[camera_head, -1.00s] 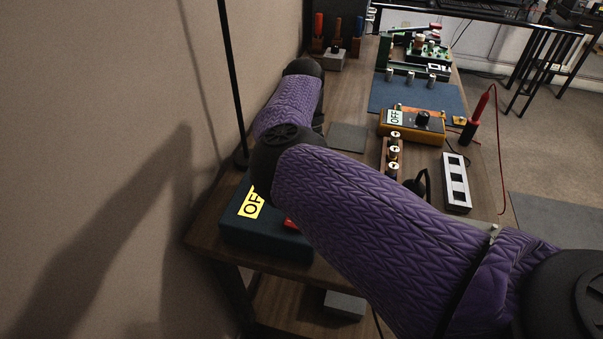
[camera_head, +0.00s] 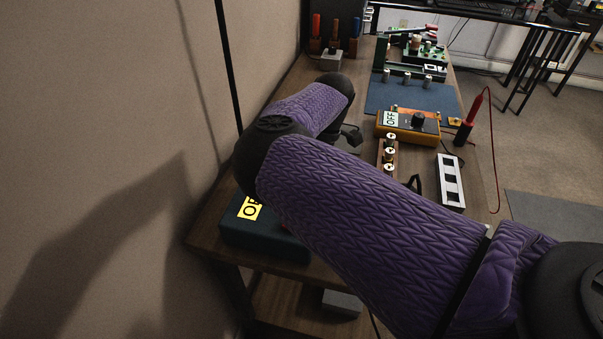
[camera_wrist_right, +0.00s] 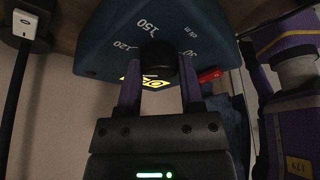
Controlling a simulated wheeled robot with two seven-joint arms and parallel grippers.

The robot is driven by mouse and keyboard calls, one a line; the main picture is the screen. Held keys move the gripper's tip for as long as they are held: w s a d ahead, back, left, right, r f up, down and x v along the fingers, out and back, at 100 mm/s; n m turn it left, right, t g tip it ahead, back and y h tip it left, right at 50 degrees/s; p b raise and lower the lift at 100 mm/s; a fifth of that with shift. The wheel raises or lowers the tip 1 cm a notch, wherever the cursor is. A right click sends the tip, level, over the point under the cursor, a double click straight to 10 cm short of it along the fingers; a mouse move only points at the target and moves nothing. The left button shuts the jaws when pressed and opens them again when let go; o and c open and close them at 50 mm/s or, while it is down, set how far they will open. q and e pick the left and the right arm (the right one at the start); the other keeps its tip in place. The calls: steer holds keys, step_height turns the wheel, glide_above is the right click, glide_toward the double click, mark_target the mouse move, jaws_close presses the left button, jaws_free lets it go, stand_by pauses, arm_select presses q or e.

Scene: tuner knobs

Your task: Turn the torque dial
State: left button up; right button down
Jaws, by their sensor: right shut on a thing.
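The torque dial (camera_wrist_right: 157,60) is a black round knob on a dark blue box (camera_wrist_right: 108,32) with white numbers around it, including 150 and 120. The right fingers (camera_wrist_right: 159,72) are shut on the knob from either side in the wrist view. A yellow label (camera_wrist_right: 145,82) sits partly hidden behind the knob and fingers. In the head view the blue box (camera_head: 262,241) stands at the near left of the bench, and my purple right arm covers its dial and the right gripper. My left gripper is in no view.
An orange meter box (camera_head: 390,132) with an OFF label, a wooden block with several small knobs (camera_head: 389,150) and a white-framed strip (camera_head: 450,182) stand farther along the bench. A red switch (camera_wrist_right: 210,75) is beside the dial. A wall runs close on the left.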

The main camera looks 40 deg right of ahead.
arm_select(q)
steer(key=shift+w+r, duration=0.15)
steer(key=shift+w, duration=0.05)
arm_select(e)
steer(key=shift+m+t, duration=0.3)
steer(key=shift+m, duration=0.3)
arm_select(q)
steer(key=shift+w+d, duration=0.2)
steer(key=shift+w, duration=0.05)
arm_select(e)
steer(key=shift+m, duration=0.3)
steer(key=shift+c, duration=1.1)
jaws_free()
arm_select(q)
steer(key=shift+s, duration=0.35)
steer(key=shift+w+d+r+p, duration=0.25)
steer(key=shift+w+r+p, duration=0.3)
steer(key=shift+p, duration=0.1)
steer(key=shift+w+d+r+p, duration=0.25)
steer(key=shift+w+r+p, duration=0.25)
steer(key=shift+p, duration=0.1)
arm_select(e)
steer(key=v, duration=1)
